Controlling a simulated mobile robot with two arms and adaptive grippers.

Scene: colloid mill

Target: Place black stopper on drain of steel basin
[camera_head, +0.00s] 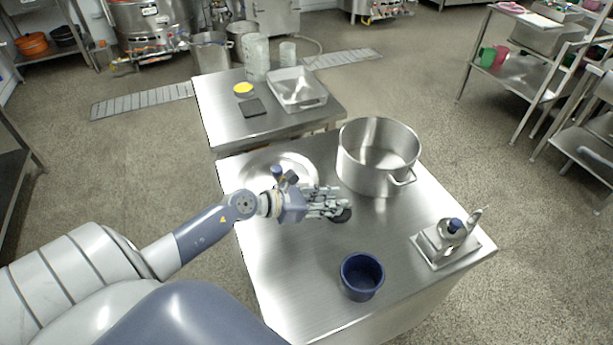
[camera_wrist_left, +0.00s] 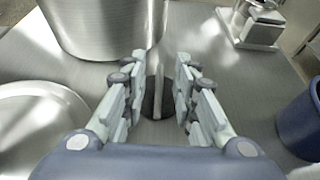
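The black stopper (camera_head: 343,215) lies on the steel table just beyond my left fingertips. In the left wrist view the stopper (camera_wrist_left: 149,98) is a dark disc with an upright grey tab, between and beyond the two fingers. My left gripper (camera_head: 334,204) is open around the tab, with a gap visible on each side; it also shows in the left wrist view (camera_wrist_left: 158,92). The round steel basin (camera_head: 297,162) is set in the table behind my left wrist; its rim (camera_wrist_left: 62,88) shows at left in the wrist view. I cannot make out its drain. My right gripper is not in view.
A large steel pot (camera_head: 360,170) stands close behind the left gripper. A blue cup (camera_head: 362,277) stands near the front, and a steel tray (camera_head: 462,254) with a bottle is at right. A second table (camera_head: 222,107) behind holds containers. The table's middle is clear.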

